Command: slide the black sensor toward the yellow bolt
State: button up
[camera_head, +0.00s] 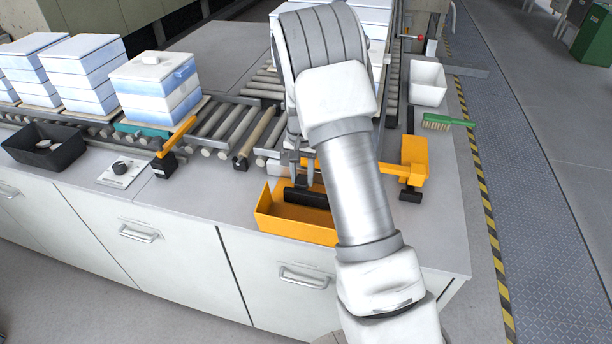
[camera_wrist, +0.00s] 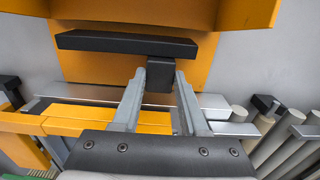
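My gripper (camera_wrist: 160,78) points at the front edge of the conveyor, by the orange bin. Its two fingers straddle a small black block (camera_wrist: 160,66), which looks like the sensor. The block fills the gap between the fingertips, but I cannot tell whether they grip it. In the head view, my gripper (camera_head: 297,160) is partly hidden by my arm, and the block is hard to make out there. A similar black block (camera_head: 165,167) with an orange bar (camera_head: 178,137) stands to the left. I cannot identify a yellow bolt for certain.
The orange bin (camera_head: 268,222) sits on the counter, with a black bar (camera_wrist: 127,43) in it. An orange bracket (camera_head: 414,158) stands right of my arm. A green brush (camera_head: 445,122), white bin (camera_head: 427,84) and black tray (camera_head: 45,148) are nearby. Stacked boxes (camera_head: 155,88) stand on the conveyor.

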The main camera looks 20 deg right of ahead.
aim_at(300, 180)
jog(key=o, duration=0.5)
jog(key=shift+w+a, duration=0.2)
jog(key=shift+a, duration=0.05)
jog(key=shift+c, duration=0.2)
jog(key=shift+r, duration=0.15)
notch_tip(300, 180, up, 17)
jog(key=shift+r, duration=0.15)
jog(key=shift+s, duration=0.15)
jog(key=s+a+r+n+t, duration=0.25)
jog(key=s+r, duration=0.25)
jog(key=s, duration=0.6)
jog(key=s+a+r+n+t, duration=0.25)
jog(key=s+r, duration=0.35)
jog(key=s, duration=0.4)
jog(key=s+a+f+n, duration=0.1)
jog(key=s+f, duration=0.2)
jog(key=s, duration=0.6)
jog(key=shift+n+t, duration=0.3)
jog(key=shift+n, duration=0.1)
